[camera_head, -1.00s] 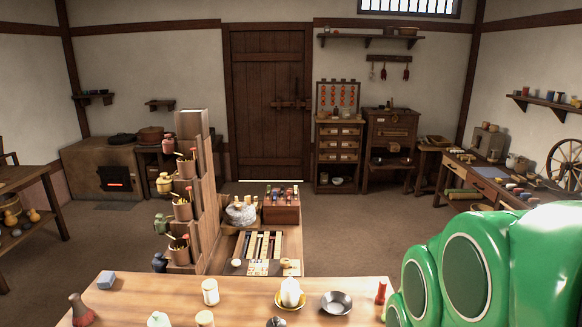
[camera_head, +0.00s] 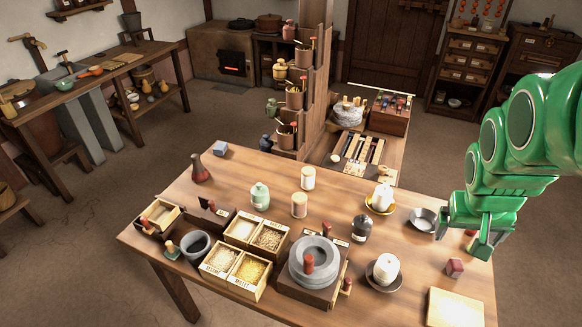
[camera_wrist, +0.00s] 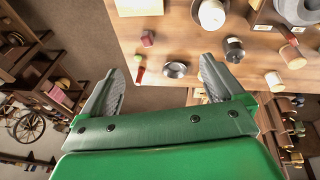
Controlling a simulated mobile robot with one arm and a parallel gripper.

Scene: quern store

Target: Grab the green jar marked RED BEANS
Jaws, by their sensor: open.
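A pale green jar (camera_head: 260,197) with a light label stands upright on the wooden table in the head view, left of two cream jars. Its label is too small to read. My gripper (camera_head: 482,246) is at the table's right side, far to the right of the pale green jar. In the wrist view, my gripper (camera_wrist: 160,72) has its fingers spread apart with nothing between them. I cannot surely pick out the pale green jar in the wrist view.
Cream jars (camera_head: 299,205), a dark jar (camera_head: 362,229) and a candle on a yellow dish (camera_head: 380,200) stand between my gripper and the green jar. A quern (camera_head: 313,262) and grain boxes (camera_head: 248,273) fill the front. A red bottle (camera_head: 199,168) stands at left.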

